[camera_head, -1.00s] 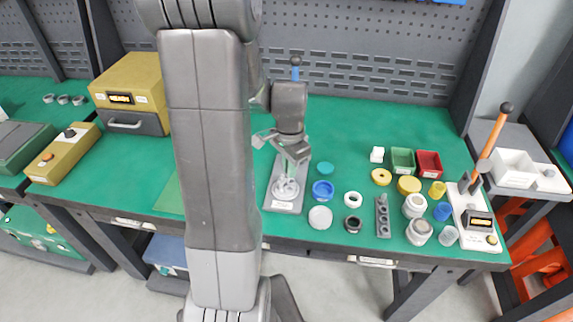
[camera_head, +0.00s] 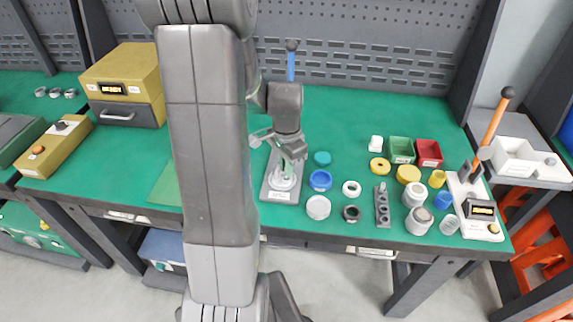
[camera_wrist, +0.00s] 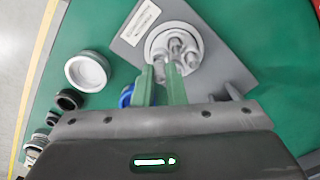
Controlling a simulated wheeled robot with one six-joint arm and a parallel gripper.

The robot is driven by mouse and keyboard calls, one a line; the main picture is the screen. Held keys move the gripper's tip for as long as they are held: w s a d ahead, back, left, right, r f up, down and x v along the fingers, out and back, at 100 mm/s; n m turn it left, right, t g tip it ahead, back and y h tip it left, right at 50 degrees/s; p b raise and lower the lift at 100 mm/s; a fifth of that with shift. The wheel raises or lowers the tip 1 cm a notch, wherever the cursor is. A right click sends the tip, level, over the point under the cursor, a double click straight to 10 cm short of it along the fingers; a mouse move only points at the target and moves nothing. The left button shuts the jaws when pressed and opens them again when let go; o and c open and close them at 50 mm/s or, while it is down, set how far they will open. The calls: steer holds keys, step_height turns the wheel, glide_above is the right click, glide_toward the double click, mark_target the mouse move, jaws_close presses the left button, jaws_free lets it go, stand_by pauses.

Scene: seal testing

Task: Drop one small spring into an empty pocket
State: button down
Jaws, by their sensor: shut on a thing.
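A grey plate (camera_wrist: 127,42) carries a round light-grey fixture (camera_wrist: 153,47) with several upright metallic parts in it. In the head view this grey plate (camera_head: 270,193) lies on the green bench, just right of my arm. My gripper (camera_wrist: 160,76) has its two green fingers close together at the fixture's near edge. It is shut on a small grey piece, seemingly the spring (camera_wrist: 159,71), mostly hidden between the fingers. In the head view my gripper (camera_head: 291,152) hangs over the fixture. I cannot tell which pockets are empty.
A blue ring (camera_head: 320,180), a white cup (camera_head: 318,207) and a dark ring (camera_head: 351,213) stand close right of the plate. Further right are a grey holed block (camera_head: 382,208), a green bin (camera_head: 401,150) and a red bin (camera_head: 429,153).

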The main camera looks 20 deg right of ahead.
steer(key=shift+f+b, duration=0.3)
steer(key=shift+f, duration=0.15)
stand_by(0.3)
steer(key=c, duration=1.8)
jaws_free()
steer(key=shift+o, duration=0.2)
steer(key=shift+r, duration=0.1)
steer(key=shift+r+p, duration=1.4)
steer(key=shift+r, duration=0.35)
steer(key=shift+o, duration=0.2)
steer(key=o, duration=0.5)
steer(key=shift+r, duration=0.1)
